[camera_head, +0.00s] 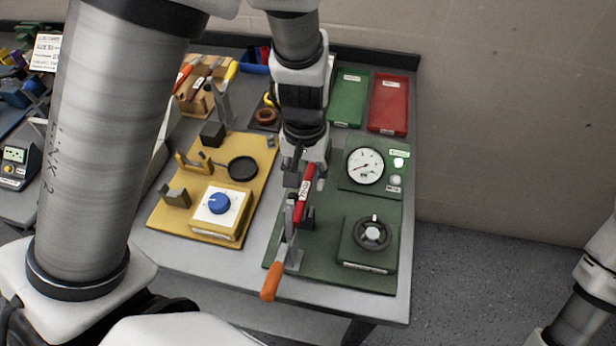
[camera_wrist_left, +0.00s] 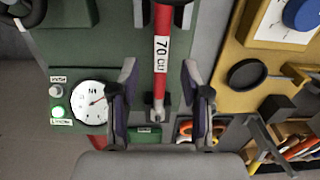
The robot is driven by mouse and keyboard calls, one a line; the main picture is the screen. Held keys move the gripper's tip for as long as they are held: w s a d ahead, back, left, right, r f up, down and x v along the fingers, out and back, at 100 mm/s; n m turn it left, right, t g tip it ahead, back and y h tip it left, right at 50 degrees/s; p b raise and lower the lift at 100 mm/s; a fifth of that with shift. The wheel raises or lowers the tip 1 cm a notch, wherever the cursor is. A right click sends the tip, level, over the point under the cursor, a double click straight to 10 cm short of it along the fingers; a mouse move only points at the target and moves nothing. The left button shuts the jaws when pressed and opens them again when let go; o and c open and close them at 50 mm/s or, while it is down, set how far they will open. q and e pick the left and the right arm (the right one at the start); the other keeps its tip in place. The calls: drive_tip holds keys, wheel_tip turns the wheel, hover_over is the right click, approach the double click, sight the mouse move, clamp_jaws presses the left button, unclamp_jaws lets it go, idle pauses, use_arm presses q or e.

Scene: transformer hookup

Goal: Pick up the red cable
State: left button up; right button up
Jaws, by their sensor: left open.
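The red cable (camera_head: 305,188) is a short red bar with a white label, lying on the green panel (camera_head: 330,262) of the table. In the left wrist view the cable (camera_wrist_left: 161,70) shows its label "70 CU" and a grey lug at one end. The cable's other end is at a grey clamp with an orange handle (camera_head: 272,280). My left gripper (camera_head: 304,172) is over the lug end. In the left wrist view its open fingers (camera_wrist_left: 160,85) stand on either side of the cable, with gaps between. My right gripper is out of view.
A gauge (camera_head: 365,166) and a black handwheel (camera_head: 372,232) sit right of the cable. A yellow board (camera_head: 168,222) with a blue knob (camera_head: 219,203) lies left. Green (camera_head: 348,97) and red (camera_head: 389,102) trays and a wooden tool block (camera_head: 197,98) stand at the back.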

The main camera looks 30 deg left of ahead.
sight(306, 183)
use_arm(q)
drive_tip(key=f, duration=0.1)
drive_tip(key=w+f, duration=0.1)
drive_tip(key=f, duration=0.1)
drive_tip(key=shift+w+a+f, duration=0.15)
drive_tip(key=shift+a+f, duration=0.15)
drive_tip(key=shift+s+d+r, duration=0.1)
drive_tip(key=shift+s+r, duration=0.1)
drive_tip(key=shift+s, duration=0.05)
drive_tip(key=shift+c, duration=1.3)
drive_tip(key=shift+s, duration=0.1)
clamp_jaws()
drive_tip(key=shift+r, duration=0.1)
